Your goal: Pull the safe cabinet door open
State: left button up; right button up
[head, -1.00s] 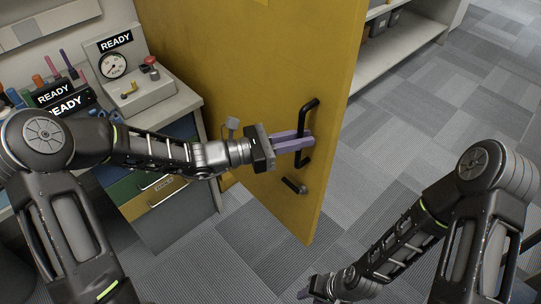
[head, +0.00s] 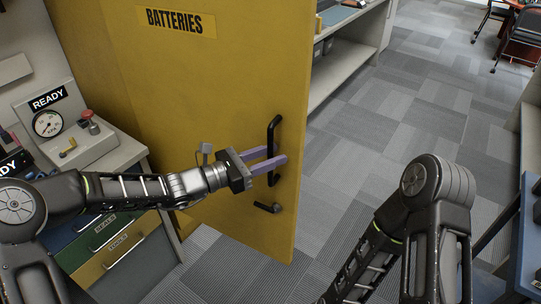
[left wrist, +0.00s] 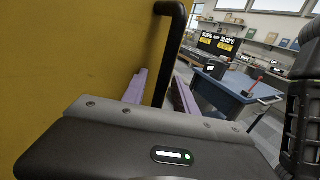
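The yellow cabinet door (head: 200,90) has a "BATTERIES" label near its top, a black upright bar handle (head: 273,132) and a small black lever (head: 266,207) below it. My left gripper (head: 277,156) is at the handle, its two purple fingers apart. In the left wrist view the handle (left wrist: 172,45) passes between the fingers (left wrist: 160,95), with the left finger on the door side; narrow gaps seem to show. How far the door stands from its frame is hard to tell. My right arm (head: 420,215) is at the lower right, its gripper out of frame.
A counter with drawers (head: 120,250), a gauge box (head: 65,130) and "READY" signs stands left of the door. A grey shelf unit (head: 345,60) is beyond the door. Carpeted floor right of the door is clear. A blue-topped table (head: 525,240) is at the right edge.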

pick_arm(q)
jog(key=shift+a, duration=0.1)
jog(key=b+v, duration=0.1)
jog(key=v, duration=0.6)
jog(key=shift+a, duration=0.35)
jog(key=s+a+p, duration=0.3)
jog(key=s+a, duration=0.3)
jog(key=shift+a, duration=0.4)
dwell(0.5)
